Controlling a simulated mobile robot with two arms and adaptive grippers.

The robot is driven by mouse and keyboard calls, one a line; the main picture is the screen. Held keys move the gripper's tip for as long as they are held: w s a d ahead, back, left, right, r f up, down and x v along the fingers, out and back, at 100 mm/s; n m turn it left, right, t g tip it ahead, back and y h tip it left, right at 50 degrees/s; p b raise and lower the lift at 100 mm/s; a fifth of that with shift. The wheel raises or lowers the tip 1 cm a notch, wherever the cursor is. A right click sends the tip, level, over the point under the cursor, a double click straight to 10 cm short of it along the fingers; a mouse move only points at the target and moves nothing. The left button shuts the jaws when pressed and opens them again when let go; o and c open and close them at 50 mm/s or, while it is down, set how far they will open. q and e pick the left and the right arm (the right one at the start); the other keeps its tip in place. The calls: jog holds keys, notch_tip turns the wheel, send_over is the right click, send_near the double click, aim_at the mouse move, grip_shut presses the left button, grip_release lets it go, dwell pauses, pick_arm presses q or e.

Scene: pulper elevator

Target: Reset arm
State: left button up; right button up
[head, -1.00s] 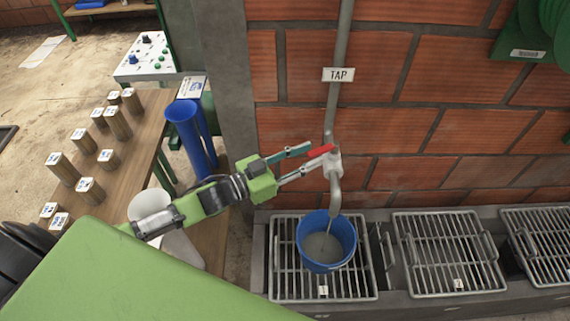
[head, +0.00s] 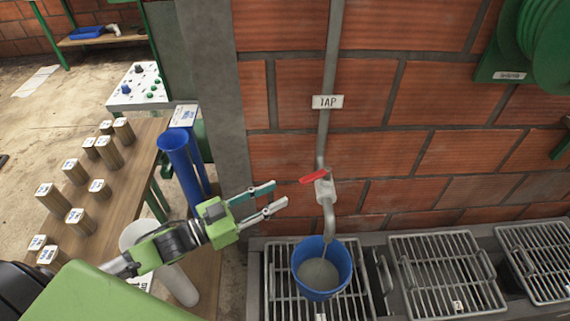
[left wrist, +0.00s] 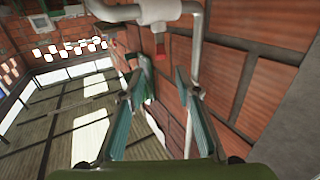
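My left gripper (head: 272,197) is open and empty, left of the tap (head: 325,188) and apart from it. The tap is a grey valve with a red lever (head: 313,177) on a pipe against the brick wall. In the left wrist view the open fingers (left wrist: 155,100) show with nothing between them, and the tap body (left wrist: 150,10) is at the top. A blue bucket (head: 322,268) stands on the grate under the spout, with a thin stream falling into greyish liquid. My right gripper is not in view.
Metal grates (head: 435,270) run along the wall base to the right. A wooden table (head: 120,200) with several labelled wooden blocks is at the left, with blue tubes (head: 180,160) beside it. A green hose reel (head: 535,40) hangs at upper right.

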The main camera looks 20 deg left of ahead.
pick_arm(q)
notch_tip(320, 180, down, 7)
jog(key=s+n+g+y, duration=0.2)
jog(key=s+n+y, duration=0.15)
jog(key=y, duration=0.45)
jog(key=s+f+n+g+y, duration=0.3)
jog(key=s+g, duration=0.5)
jog(key=s, duration=0.9)
jog(key=s+f+g, duration=0.2)
jog(key=s+f, duration=0.1)
jog(key=f, duration=2.6)
jog(key=s+a+f, duration=0.2)
jog(key=s+f, duration=0.5)
jog(key=s, duration=0.1)
jog(key=s+a+f+m+g, duration=0.1)
jog(key=s+f, duration=0.6)
jog(key=s, duration=0.1)
jog(key=shift+s+a, duration=0.25)
jog(key=shift+a, duration=0.1)
